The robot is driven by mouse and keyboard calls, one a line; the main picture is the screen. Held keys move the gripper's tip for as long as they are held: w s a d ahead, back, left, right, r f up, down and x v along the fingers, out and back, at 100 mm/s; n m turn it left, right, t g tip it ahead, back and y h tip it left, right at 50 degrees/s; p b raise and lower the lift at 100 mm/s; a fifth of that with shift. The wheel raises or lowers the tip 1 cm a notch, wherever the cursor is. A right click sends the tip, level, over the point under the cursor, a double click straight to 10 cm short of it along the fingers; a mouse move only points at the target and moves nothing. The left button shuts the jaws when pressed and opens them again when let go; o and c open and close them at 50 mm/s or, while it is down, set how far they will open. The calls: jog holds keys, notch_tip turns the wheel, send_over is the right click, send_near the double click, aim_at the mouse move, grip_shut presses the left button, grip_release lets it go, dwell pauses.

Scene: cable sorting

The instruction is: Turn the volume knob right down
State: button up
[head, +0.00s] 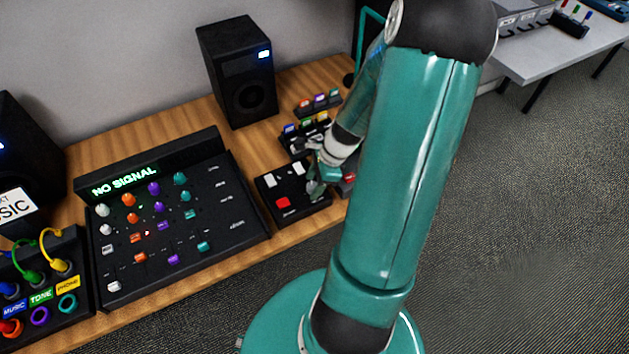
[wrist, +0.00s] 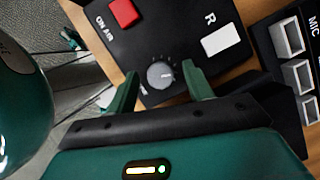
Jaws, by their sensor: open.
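The volume knob (wrist: 158,76) is a round grey knob on a black control box (wrist: 185,15). A pale pointer mark shows on its top, towards its right side in the wrist view. My gripper (wrist: 163,72) is open, with one green finger on each side of the knob. Gaps show between the knob and both fingers; I cannot tell how deep the fingers reach. In the head view the box (head: 275,187) sits on the wooden desk, and my gripper (head: 315,186) is at its right edge, hiding the knob. The lettering by the knob is mostly covered.
The box also carries a red ON AIR button (wrist: 123,12) and a white button marked R (wrist: 220,40). In the head view, a mixer (head: 205,200) reading NO SIGNAL is left of the box; a speaker (head: 235,75) stands behind.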

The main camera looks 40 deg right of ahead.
jog(key=c, duration=1)
jog(key=shift+o, duration=0.2)
jog(key=shift+n, duration=0.3)
jog(key=n+g, duration=0.1)
jog(key=n, duration=0.1)
jog(key=n+g, duration=0.1)
jog(key=n, duration=0.2)
jog(key=shift+w+y, duration=0.2)
jog(key=shift+y, duration=0.2)
jog(key=n+g, duration=0.2)
jog(key=n, duration=0.3)
jog(key=shift+w+n, duration=0.15)
jog(key=shift+n, duration=0.15)
jog(key=n+g+h, duration=0.1)
jog(key=n, duration=0.1)
jog(key=n+g, duration=0.1)
jog(key=n, duration=0.2)
jog(key=shift+w+h, duration=0.1)
jog(key=shift+h, duration=0.3)
jog(key=n, duration=0.2)
jog(key=n+h, duration=0.1)
jog(key=n, duration=0.2)
jog(key=shift+a+g+h, duration=0.1)
jog(key=shift+g+h, duration=0.2)
jog(key=shift+g, duration=0.1)
jog(key=shift+n, duration=0.4)
jog(key=o, duration=1)
jog(key=shift+c, duration=0.2)
